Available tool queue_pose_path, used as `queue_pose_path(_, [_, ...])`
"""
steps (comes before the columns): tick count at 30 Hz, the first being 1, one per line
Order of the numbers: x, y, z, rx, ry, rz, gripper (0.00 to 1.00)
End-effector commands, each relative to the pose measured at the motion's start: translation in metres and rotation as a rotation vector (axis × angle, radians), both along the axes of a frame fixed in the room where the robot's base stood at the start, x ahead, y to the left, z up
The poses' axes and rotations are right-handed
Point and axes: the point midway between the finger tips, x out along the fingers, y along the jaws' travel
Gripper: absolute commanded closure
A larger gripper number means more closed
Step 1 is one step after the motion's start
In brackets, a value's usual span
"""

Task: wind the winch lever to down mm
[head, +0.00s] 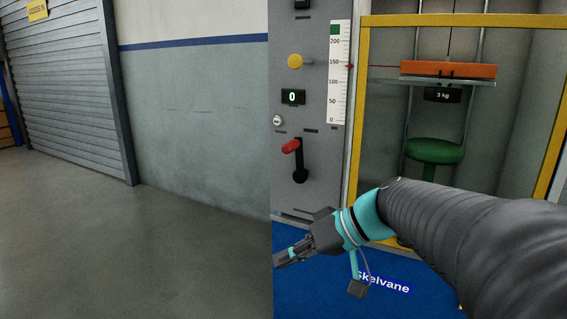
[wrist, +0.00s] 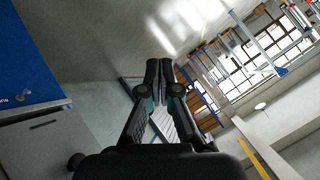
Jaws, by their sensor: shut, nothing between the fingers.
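The winch lever (head: 299,162) is on the grey control panel in the head view. It is a black crank with a red knob (head: 291,146) at its upper end, tilted up and slightly left. My gripper (head: 279,259) is below and left of the lever, apart from it, pointing left. In the wrist view its fingers (wrist: 159,75) are together with nothing between them. A white scale (head: 339,75) reads 0 to above 200, with a red pointer (head: 350,66) near 150. The orange weight (head: 448,69) hangs above the green stool (head: 435,151).
The grey panel (head: 318,194) also carries a yellow knob (head: 295,62), a display showing 0 (head: 293,97) and a small white knob (head: 278,121). A yellow frame (head: 361,119) surrounds the test bay. Open floor (head: 130,250) lies left, before a roller door (head: 68,90).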

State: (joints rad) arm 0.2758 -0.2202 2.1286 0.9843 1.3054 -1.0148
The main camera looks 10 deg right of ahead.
Motion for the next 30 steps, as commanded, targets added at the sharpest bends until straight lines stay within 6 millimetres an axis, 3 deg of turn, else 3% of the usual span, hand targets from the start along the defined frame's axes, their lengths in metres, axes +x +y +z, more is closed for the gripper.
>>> queue_pose_path(1, [0.024, -0.006, 0.002, 0.078, -0.061, 0.018, 1.00])
queue_pose_path(5, [0.079, -0.029, 0.029, 0.264, -0.298, 0.051, 1.00])
queue_pose_path(9, [0.132, -0.077, 0.055, 0.414, -0.612, 0.023, 1.00])
queue_pose_path(13, [0.165, -0.129, 0.071, 0.483, -0.885, -0.040, 1.00])
queue_pose_path(18, [0.184, -0.178, 0.083, 0.502, -1.124, -0.119, 1.00])
queue_pose_path(23, [0.190, -0.190, 0.089, 0.502, -1.202, -0.145, 1.00])
queue_pose_path(30, [0.206, -0.167, 0.104, 0.502, -1.204, -0.143, 1.00])
